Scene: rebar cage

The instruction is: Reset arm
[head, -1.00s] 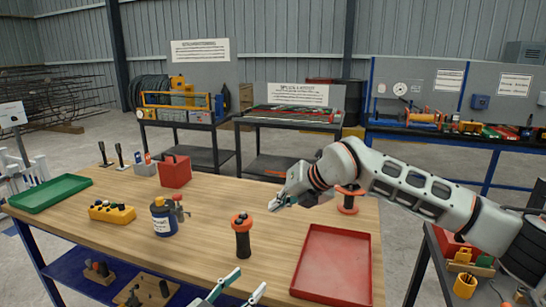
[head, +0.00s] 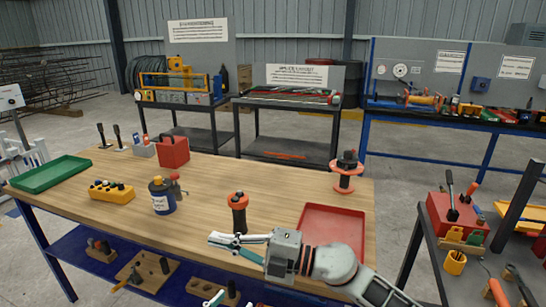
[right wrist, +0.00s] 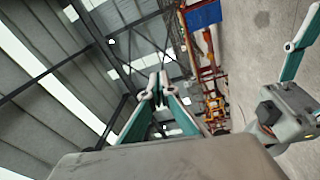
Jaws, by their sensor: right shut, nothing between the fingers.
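My right gripper (head: 213,241) reaches in from the lower right in the head view, over the table's front edge. Its fingers are together and empty, pointing left. They also show closed in the right wrist view (right wrist: 160,92). My left gripper (head: 216,299) shows only as fingertips at the bottom edge of the head view. In the right wrist view my left gripper (right wrist: 298,62) is at the right, with a finger spread away from its grey body. It appears open and empty.
The wooden table (head: 270,190) holds a green tray (head: 52,178), yellow button box (head: 111,192), blue canister (head: 161,198), red box (head: 173,151), orange-topped black spool (head: 239,212), red-black spool (head: 347,172) and red tray (head: 333,208). A side cart (head: 425,228) stands right.

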